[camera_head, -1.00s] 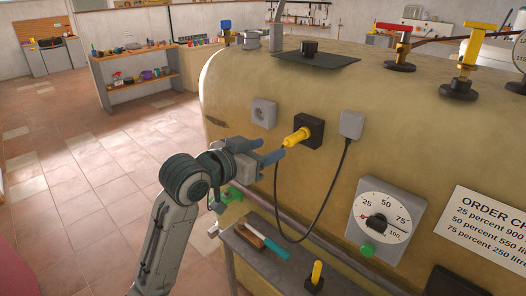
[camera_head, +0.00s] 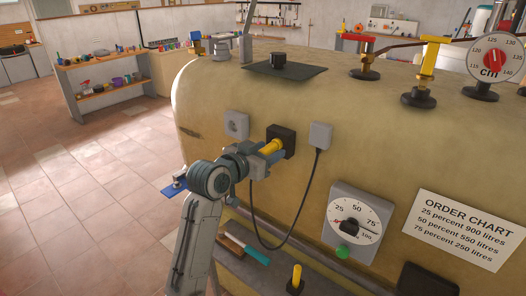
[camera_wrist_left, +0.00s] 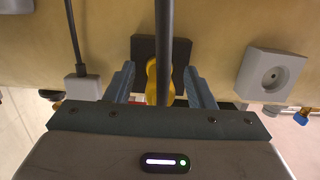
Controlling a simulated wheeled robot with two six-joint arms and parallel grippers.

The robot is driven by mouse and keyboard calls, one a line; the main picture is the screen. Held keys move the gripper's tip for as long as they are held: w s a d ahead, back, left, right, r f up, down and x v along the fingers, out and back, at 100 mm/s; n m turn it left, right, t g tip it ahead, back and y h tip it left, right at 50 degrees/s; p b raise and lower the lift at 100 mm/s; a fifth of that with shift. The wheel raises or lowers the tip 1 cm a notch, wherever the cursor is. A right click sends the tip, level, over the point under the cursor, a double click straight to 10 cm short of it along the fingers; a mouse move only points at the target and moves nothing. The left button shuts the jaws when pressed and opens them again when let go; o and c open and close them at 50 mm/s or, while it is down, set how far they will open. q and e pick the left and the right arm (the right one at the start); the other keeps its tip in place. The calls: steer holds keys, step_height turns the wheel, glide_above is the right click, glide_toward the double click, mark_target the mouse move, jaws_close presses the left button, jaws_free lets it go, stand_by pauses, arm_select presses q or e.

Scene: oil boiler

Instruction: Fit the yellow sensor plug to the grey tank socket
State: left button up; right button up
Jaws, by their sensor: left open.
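The yellow sensor plug (camera_head: 272,146) sits in a black square holder (camera_head: 286,136) on the tank's side. A dark cable runs from it in a loop to a pale grey box (camera_head: 320,135) on its right. The grey tank socket (camera_head: 236,124), a square with a round recess, is left of the plug and empty; it also shows at the right of the left wrist view (camera_wrist_left: 275,75). My left gripper (camera_head: 269,152) is open, with its fingers on either side of the plug (camera_wrist_left: 153,75). The cable crosses in front of the plug in the wrist view. My right gripper is not in view.
The tan tank (camera_head: 350,120) fills the middle. A dial (camera_head: 352,222) with a green knob and an order chart (camera_head: 465,228) are on its right. Another yellow-handled part (camera_head: 296,277) stands on the low shelf below.

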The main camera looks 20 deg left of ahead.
arm_select(q)
jaws_close()
steer(key=shift+f+p+v, duration=0.2)
steer(key=shift+p+v, duration=0.2)
steer(key=shift+v, duration=0.9)
steer(key=shift+f+p+v, duration=0.2)
steer(key=shift+p+v, duration=0.15)
steer(key=shift+v, duration=1)
steer(key=w+a+b, duration=0.2)
steer(key=a, duration=1.4)
steer(key=shift+a, duration=0.15)
